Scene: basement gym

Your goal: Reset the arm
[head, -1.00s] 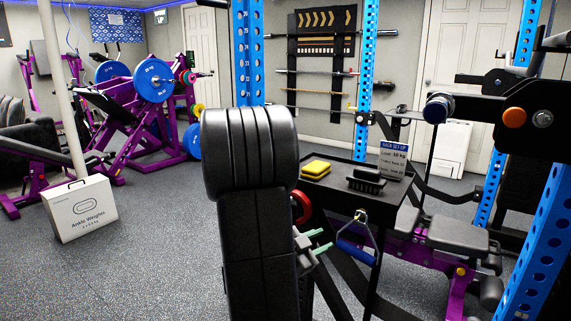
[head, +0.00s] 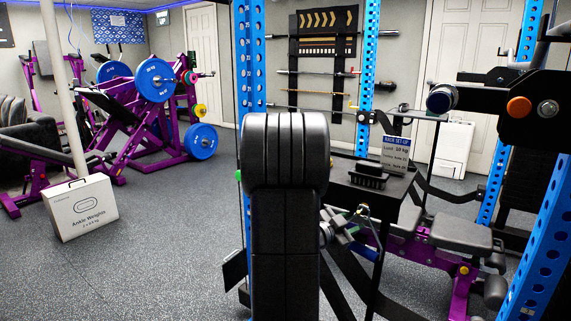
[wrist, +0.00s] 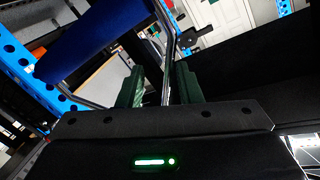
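My gripper (head: 345,232) is low beside the black shelf (head: 372,192) in the head view, partly hidden by my own arm. In the wrist view its two green fingers (wrist: 158,78) stand apart, with a thin metal bar of the cable handle showing in the gap between them. I cannot tell whether the bar touches a finger. The handle's blue grip (wrist: 95,42) fills the upper left of the wrist view. In the head view the blue grip (head: 365,252) is mostly hidden behind my gripper, just below the shelf's front edge.
A black brush (head: 367,178) and a sign (head: 396,153) stand on the shelf. A purple bench (head: 455,236) and blue rack posts (head: 535,255) are close on the right. An ankle weights box (head: 80,208) stands left; the floor between is clear.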

